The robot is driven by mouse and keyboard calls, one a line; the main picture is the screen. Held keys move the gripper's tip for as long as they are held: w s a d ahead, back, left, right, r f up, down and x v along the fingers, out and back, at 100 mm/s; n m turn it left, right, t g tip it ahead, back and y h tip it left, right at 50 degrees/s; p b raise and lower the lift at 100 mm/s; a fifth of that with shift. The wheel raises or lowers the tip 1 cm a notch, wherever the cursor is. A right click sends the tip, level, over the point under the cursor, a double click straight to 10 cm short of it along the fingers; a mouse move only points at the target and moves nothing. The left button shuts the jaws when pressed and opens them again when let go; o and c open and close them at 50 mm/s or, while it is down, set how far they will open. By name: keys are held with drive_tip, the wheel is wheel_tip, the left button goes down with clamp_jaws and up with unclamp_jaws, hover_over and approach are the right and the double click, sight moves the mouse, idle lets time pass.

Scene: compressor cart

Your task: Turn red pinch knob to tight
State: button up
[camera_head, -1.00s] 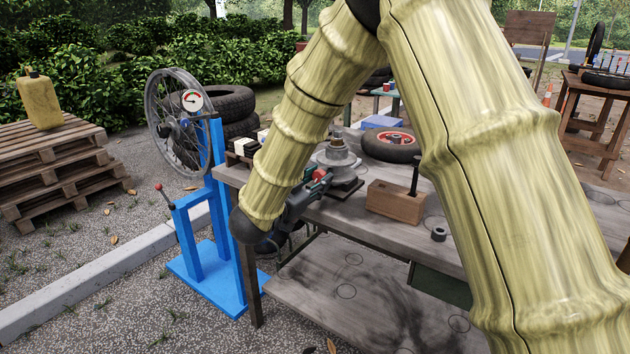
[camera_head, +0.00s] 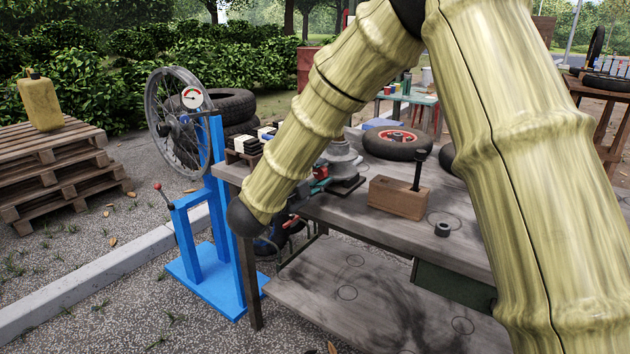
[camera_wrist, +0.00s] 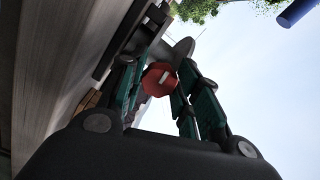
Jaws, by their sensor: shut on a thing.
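The red pinch knob (camera_wrist: 160,79) is a faceted red piece with a pale mark on its face, in the middle of the wrist view. My gripper (camera_wrist: 163,84) is shut on it, with one teal-padded finger on each side. In the head view, the red knob (camera_head: 321,172) shows small at the workbench's near left edge, in front of a grey round metal fitting (camera_head: 343,160) on a dark base. My gripper (camera_head: 317,187) shows only partly there; my forearm hides the rest.
The workbench (camera_head: 335,209) also holds a wooden block (camera_head: 397,198) with a black-handled tool, a small wheel (camera_head: 397,142) and a dark ring (camera_head: 442,230). A blue stand (camera_head: 219,215) with a gauge and spoked wheel stands close on the left.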

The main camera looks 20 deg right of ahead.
drive_tip(key=shift+f+m+b, duration=0.15)
drive_tip(key=shift+m+b, duration=0.25)
drive_tip(key=shift+m, duration=0.4)
drive_tip(key=o, duration=1)
drive_tip(key=shift+d, duration=0.1)
drive_tip(key=shift+s+a, duration=0.15)
drive_tip(key=shift+a, duration=0.05)
drive_tip(key=v, duration=1.1)
drive_tip(key=shift+s+a, duration=0.3)
